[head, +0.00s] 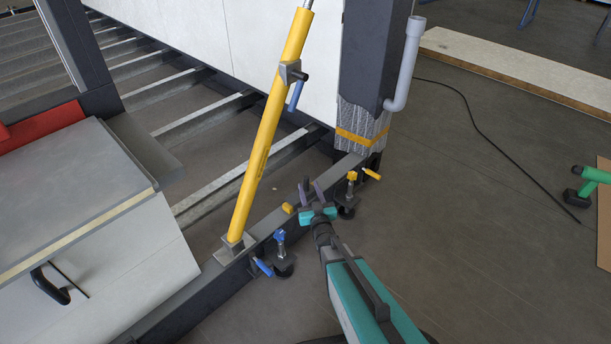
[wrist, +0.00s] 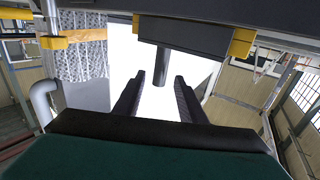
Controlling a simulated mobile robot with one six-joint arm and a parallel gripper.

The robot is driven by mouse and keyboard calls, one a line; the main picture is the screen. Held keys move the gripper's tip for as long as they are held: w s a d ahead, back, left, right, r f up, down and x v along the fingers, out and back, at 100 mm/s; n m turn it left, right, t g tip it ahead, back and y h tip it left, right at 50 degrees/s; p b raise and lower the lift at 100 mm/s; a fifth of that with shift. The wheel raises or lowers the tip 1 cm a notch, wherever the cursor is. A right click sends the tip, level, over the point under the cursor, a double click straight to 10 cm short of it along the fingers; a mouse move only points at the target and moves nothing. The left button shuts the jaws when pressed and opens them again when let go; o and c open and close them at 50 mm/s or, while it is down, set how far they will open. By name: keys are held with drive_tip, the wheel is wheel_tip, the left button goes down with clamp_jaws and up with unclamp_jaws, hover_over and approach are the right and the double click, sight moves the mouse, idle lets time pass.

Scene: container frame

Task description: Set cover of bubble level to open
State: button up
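My gripper (head: 311,187) is over the dark beam at the foot of the yellow brace. Its two dark fingers are spread apart with nothing between them touching both; they also show in the wrist view (wrist: 160,82). Ahead of the fingers in the wrist view is a dark bar with yellow ends (wrist: 190,37), which looks like the bubble level. A dark peg (wrist: 162,62) projects from it, between the fingertips in the picture. In the head view only a small yellow end (head: 287,208) shows left of my gripper. I cannot tell the cover's position.
A yellow brace (head: 264,140) rises from the beam (head: 190,300) left of my gripper. A blue-handled clamp (head: 280,243) and a yellow-handled clamp (head: 351,180) stand close on either side. A dark post (head: 370,55) with a grey pipe (head: 408,60) stands behind. The floor at right is mostly free.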

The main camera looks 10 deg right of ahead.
drive_tip(key=shift+w+a+b, duration=0.15)
drive_tip(key=shift+w+b, duration=1.05)
drive_tip(key=shift+w, duration=3.25)
clamp_jaws()
